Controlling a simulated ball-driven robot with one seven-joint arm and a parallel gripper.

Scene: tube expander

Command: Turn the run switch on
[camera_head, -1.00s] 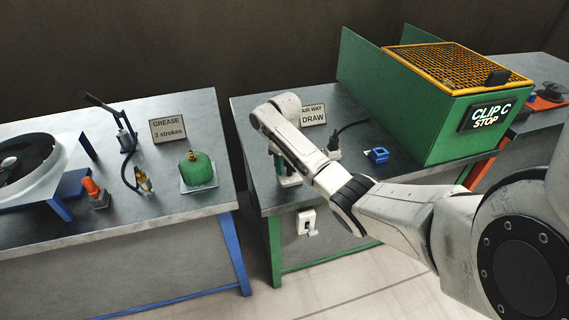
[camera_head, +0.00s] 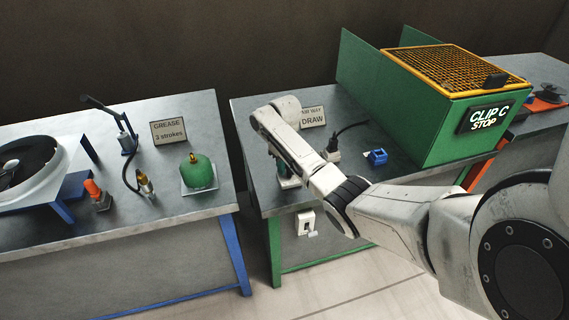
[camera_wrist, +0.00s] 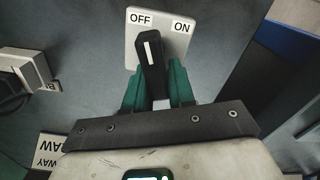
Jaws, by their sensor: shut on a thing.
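The run switch is a pale plate (camera_wrist: 177,28) marked OFF on the left and ON on the right, in the wrist view. Its black handle (camera_wrist: 150,60) has a white line and points nearly straight up the picture, closer to the OFF label. My gripper (camera_wrist: 157,85) has its green fingers on both sides of the handle and is shut on it. In the head view my gripper (camera_head: 289,182) is low over the left part of the green-legged bench (camera_head: 262,190); the switch is hidden there by my arm.
A sign reading DRAW (camera_head: 313,117), a dark plug with cable (camera_head: 333,150) and a small blue block (camera_head: 377,156) are close to the gripper. A green machine (camera_head: 450,130) with a "CLIP C STOP" display stands to the right. A gap separates the left bench (camera_head: 150,225).

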